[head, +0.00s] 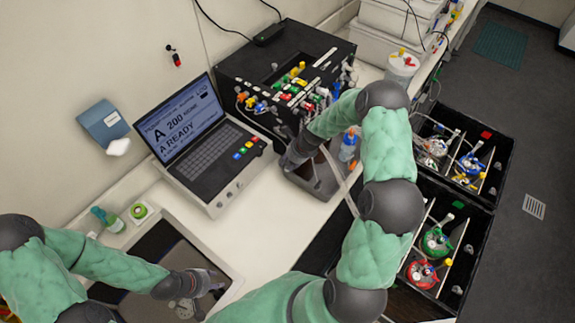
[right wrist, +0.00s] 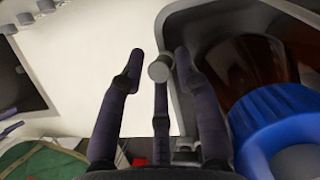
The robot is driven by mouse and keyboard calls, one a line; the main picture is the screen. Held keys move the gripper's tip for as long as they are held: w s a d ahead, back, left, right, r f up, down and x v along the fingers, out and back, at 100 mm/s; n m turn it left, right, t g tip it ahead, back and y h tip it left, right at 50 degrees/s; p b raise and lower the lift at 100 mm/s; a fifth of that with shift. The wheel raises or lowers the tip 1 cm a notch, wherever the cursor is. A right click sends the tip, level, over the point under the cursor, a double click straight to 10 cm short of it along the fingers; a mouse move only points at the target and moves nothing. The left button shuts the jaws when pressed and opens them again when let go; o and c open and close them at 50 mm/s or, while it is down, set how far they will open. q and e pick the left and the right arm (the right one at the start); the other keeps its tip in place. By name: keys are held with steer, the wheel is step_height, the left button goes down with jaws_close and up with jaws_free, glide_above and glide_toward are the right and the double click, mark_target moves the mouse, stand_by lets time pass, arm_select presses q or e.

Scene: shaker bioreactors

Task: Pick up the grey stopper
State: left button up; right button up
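A small round grey piece, which looks like the grey stopper (right wrist: 159,68), shows in the right wrist view between the fingertips of my right gripper (right wrist: 160,55). The fingers stand apart on either side of it, with a narrow gap to each; a third dark finger or rod shows below it. I cannot tell its depth relative to the tips. In the head view my right gripper (head: 304,158) is low at the grey tray (head: 322,186), and the stopper cannot be made out. My left gripper (head: 205,283) is over the dark area at the lower left; its fingers are unclear.
A blue-capped bottle (right wrist: 275,125) stands in the tray beside the right finger. A laptop-like controller (head: 205,150) is left of the tray, and a black box with coloured fittings (head: 285,80) stands behind. Black crates (head: 460,150) with vessels are at right. White bench is clear in front.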

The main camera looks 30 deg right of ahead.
steer(key=c, duration=0.5)
steer(key=shift+r, duration=0.1)
